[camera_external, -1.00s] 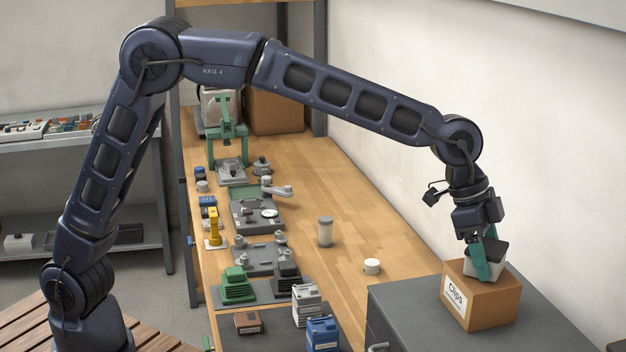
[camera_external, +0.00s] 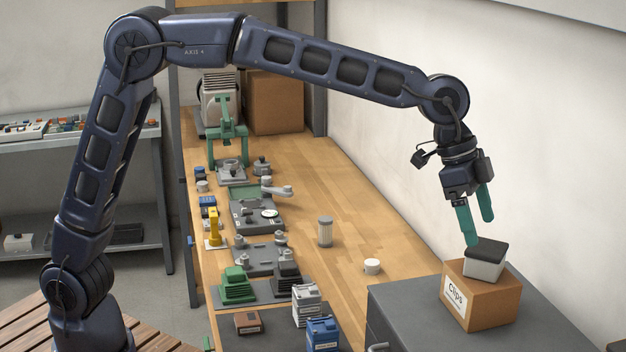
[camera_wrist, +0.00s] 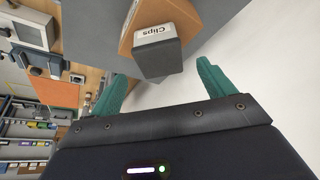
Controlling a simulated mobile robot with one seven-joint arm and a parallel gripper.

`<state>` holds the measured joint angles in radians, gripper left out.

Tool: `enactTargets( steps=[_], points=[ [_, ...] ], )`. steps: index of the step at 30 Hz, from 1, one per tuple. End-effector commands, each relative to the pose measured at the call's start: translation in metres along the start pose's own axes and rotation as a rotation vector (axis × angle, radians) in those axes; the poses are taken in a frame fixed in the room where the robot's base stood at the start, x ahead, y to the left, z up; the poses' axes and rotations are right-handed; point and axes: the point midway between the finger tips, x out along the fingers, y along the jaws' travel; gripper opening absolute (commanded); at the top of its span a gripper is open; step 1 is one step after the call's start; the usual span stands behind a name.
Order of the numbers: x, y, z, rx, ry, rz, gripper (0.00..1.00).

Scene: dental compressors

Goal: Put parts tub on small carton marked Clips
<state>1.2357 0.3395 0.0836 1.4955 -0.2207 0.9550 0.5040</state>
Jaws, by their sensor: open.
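The parts tub (camera_external: 485,260), pale grey with a dark lid, sits on top of the small carton marked Clips (camera_external: 482,306). It looks slightly skewed on the carton's top. The carton is brown with a white label and stands on a dark grey cabinet. In the wrist view the dark lid of the tub (camera_wrist: 157,60) covers part of the carton (camera_wrist: 190,14). My gripper (camera_external: 480,232) is open and empty, above and a little to the left of the tub, apart from it. Its green fingers also show in the wrist view (camera_wrist: 160,92).
The grey cabinet top (camera_external: 410,310) has free room left of the carton. A white wall runs along the right.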

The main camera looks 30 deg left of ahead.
Motion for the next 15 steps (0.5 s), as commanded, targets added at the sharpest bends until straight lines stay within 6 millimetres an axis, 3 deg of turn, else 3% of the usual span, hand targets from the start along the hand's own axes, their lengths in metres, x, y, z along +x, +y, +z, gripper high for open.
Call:
enactTargets(
  steps=[6, 15],
  points=[
    [-0.035, -0.001, -0.001, 0.0, 0.002, -0.002, 0.81],
    [-0.051, 0.001, 0.0, 0.001, 0.0, 0.0, 0.81]
  ],
)
